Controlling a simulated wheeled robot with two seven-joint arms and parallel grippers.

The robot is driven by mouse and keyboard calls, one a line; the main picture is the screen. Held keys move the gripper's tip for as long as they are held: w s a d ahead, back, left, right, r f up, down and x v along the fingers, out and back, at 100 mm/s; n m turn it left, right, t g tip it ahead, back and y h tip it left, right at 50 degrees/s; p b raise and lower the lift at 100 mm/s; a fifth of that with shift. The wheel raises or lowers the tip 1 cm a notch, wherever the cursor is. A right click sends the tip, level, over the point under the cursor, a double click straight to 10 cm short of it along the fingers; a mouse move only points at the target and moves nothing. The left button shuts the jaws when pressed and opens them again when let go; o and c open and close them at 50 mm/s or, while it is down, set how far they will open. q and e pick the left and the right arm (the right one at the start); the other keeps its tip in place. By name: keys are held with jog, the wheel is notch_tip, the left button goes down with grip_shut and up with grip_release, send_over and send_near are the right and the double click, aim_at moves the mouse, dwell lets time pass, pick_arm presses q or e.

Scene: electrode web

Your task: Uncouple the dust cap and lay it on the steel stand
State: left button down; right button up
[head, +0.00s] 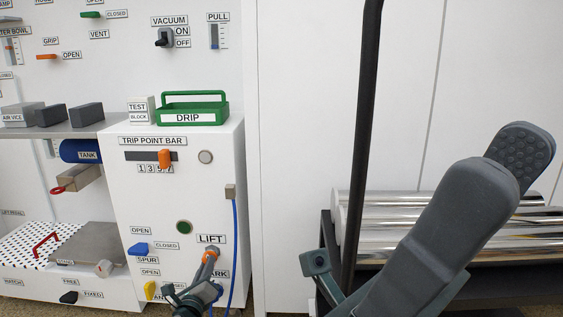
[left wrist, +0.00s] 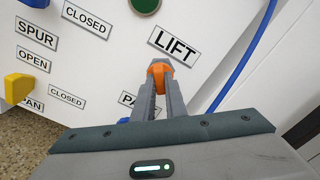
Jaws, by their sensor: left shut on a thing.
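An orange cap-like piece (head: 210,256), which I take for the dust cap, sits on the white cabinet front just below the LIFT label. My left gripper (head: 207,264) reaches up to it from below. In the left wrist view the two fingers are shut on the orange piece (left wrist: 160,72), one finger on each side. It still appears to be at the panel; its joint is hidden by the fingers. A grey steel-looking block with a flat, bare top (head: 88,240) stands at lower left; it may be the steel stand. My right gripper (head: 503,163) is open and empty, close to the camera.
A blue hose (head: 234,250) hangs right of the LIFT label. Blue (head: 138,249) and yellow (head: 150,290) levers stick out at left of the gripper. A green DRIP tray (head: 194,107) stands on the cabinet. Shiny rolls (head: 440,222) lie on a dark rack behind my right gripper.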

pick_arm(q)
jog(key=n+p, duration=0.1)
jog(key=n, duration=0.4)
dwell(0.5)
jog(key=shift+n+p, duration=1.1)
jog(key=shift+n, duration=1.9)
jog(key=shift+s+p, duration=0.65)
jog(key=shift+s, duration=0.1)
